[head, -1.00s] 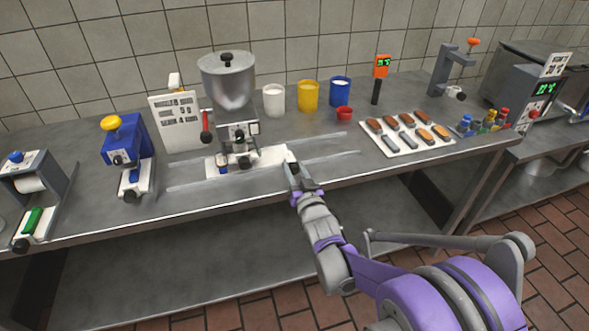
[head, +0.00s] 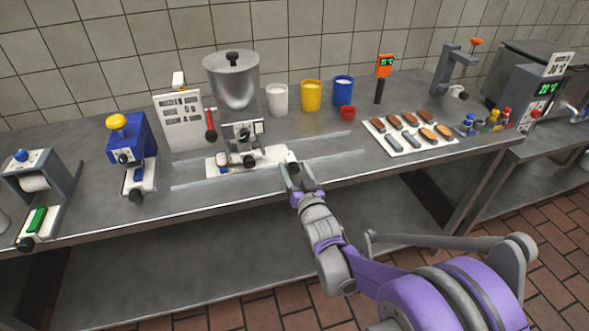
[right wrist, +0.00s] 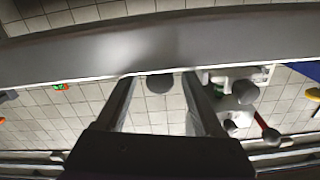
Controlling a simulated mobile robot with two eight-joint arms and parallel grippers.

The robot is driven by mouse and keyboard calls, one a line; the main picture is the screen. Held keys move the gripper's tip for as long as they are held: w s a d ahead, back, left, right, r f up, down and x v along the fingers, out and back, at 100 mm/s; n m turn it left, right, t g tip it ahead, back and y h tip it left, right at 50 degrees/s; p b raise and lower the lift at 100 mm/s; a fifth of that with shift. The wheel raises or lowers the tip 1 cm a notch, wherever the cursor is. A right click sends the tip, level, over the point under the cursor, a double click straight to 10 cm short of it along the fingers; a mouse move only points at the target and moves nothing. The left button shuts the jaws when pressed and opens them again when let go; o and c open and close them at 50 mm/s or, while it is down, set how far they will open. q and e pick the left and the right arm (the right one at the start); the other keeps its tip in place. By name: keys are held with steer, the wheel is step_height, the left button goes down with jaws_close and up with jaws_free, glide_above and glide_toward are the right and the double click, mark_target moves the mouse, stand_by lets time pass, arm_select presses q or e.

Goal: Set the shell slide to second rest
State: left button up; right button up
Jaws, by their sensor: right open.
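The shell slide (head: 268,156) is a long white plate lying on the counter under the metal hopper (head: 232,82). In the right wrist view a grey round knob (right wrist: 160,83) shows between the open fingertips (right wrist: 157,88). I cannot tell whether a finger touches it. My left gripper is not in view.
A blue device (head: 127,140) stands left. The counter's front edge runs below the slide.

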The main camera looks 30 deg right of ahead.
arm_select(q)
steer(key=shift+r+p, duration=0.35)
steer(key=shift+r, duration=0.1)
arm_select(e)
steer(key=v, duration=1)
steer(key=shift+s, duration=0.3)
steer(key=s+a+f+n+g+y, duration=0.25)
steer(key=s+a+f+g, duration=0.3)
steer(key=s, duration=0.45)
steer(key=s+a+f+n+g+y, duration=0.25)
steer(key=s+a+f+g, duration=0.35)
steer(key=s, duration=0.5)
arm_select(q)
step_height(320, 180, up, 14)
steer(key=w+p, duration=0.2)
steer(key=p, duration=1.1)
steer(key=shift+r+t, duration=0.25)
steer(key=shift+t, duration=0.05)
arm_select(e)
step_height(320, 180, up, 15)
steer(key=w+a, duration=0.1)
steer(key=w, duration=0.1)
steer(key=shift+w+h, duration=0.3)
steer(key=shift+w, duration=0.05)
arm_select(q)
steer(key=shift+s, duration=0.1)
arm_select(e)
steer(key=shift+s+g, duration=0.2)
steer(key=shift+g, duration=0.05)
steer(key=shift+w, duration=0.1)
